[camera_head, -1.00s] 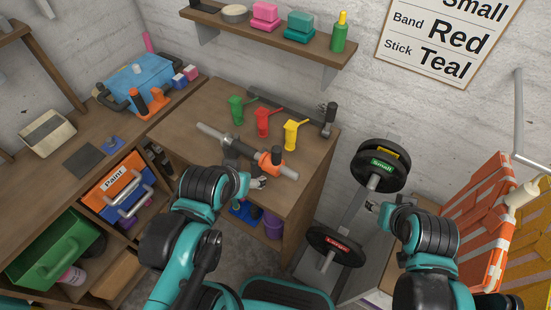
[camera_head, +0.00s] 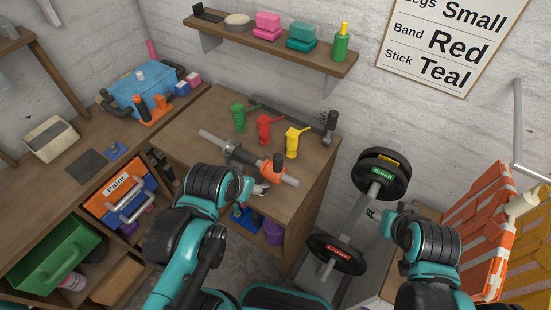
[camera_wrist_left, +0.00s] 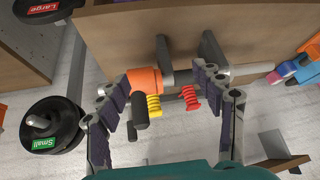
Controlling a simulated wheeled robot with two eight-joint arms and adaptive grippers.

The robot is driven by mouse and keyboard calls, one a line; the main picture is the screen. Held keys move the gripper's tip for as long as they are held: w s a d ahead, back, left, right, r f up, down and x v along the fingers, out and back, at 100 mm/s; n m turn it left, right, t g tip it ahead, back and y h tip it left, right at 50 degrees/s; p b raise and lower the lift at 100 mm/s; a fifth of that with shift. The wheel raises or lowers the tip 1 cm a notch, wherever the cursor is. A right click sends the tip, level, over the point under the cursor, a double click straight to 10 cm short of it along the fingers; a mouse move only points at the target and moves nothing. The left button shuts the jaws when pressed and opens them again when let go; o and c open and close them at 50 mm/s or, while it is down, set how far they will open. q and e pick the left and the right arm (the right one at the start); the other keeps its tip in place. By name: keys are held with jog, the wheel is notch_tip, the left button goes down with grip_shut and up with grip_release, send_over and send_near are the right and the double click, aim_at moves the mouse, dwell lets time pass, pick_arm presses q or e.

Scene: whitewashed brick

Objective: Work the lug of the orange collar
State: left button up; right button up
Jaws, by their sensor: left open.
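The orange collar (camera_head: 273,173) sits around a grey bar (camera_head: 211,140) that lies over the wooden bench. A dark lug (camera_head: 278,160) stands out from the collar. In the left wrist view, the orange collar (camera_wrist_left: 144,81) is ahead at the upper left of the jaws, and a dark knobbed piece (camera_wrist_left: 139,111) projects beside it. My left gripper (camera_head: 262,189) is open just in front of the collar; in the wrist view its spread fingers (camera_wrist_left: 165,98) hold nothing. My right gripper (camera_head: 373,213) is away from the bench, by the weight rack; its jaws are too small to read.
Green (camera_head: 238,117), red (camera_head: 264,129) and yellow (camera_head: 292,142) oil-can-like items stand behind the bar. A dark hammer-like tool (camera_head: 328,124) lies at the back. A weight rack with discs (camera_head: 378,180) stands right of the bench. A shelf (camera_head: 270,42) hangs above.

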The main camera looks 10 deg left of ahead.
aim_at(274, 168)
pick_arm(q)
jog(key=w+d+r+m+g+p, duration=0.1)
jog(key=w+m+g+p, duration=0.1)
jog(key=m, duration=0.3)
jog(key=w+d+r+m+g+p, duration=0.1)
jog(key=w+m+g+p, duration=0.1)
jog(key=m, duration=0.4)
jog(key=w+d+r+m+g+p, duration=0.2)
jog(key=w+m+p, duration=0.2)
jog(key=m, duration=0.2)
jog(key=shift+w+d, duration=0.1)
jog(key=shift+w, duration=0.05)
jog(key=m, duration=0.1)
jog(key=w+m, duration=0.1)
jog(key=shift+d+f+m+g+p, duration=0.3)
jog(key=shift+f+g+p, duration=0.05)
jog(key=shift+g, duration=0.05)
jog(key=shift+f, duration=0.15)
jog(key=shift+m, duration=0.3)
notch_tip(274, 168, down, 8)
jog(key=shift+s+r+b, duration=0.1)
jog(key=shift+s+b, duration=0.05)
jog(key=shift+b, duration=0.85)
